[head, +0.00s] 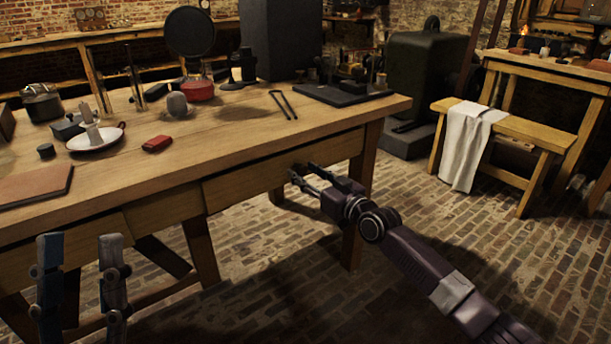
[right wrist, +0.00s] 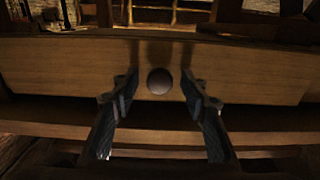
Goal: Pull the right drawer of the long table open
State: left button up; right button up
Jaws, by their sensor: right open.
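The long wooden table (head: 238,128) fills the left and middle of the head view. Its right drawer (head: 240,184) looks closed, with its front under the tabletop. In the right wrist view the drawer front (right wrist: 60,75) spans the picture, with a dark round knob (right wrist: 159,81) in its middle. My right gripper (head: 305,175) is at the drawer front. Its fingers are open, one on each side of the knob, with a gap on both sides in the wrist view (right wrist: 160,88). My left gripper (head: 83,245) is at the lower left in front of the table, fingers apart, nothing visible between them.
A bench with a white cloth (head: 470,140) stands at the right. The brick floor (head: 290,270) before the table is clear.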

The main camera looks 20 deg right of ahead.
jog(key=shift+c, duration=0.2)
grip_shut()
dwell(0.3)
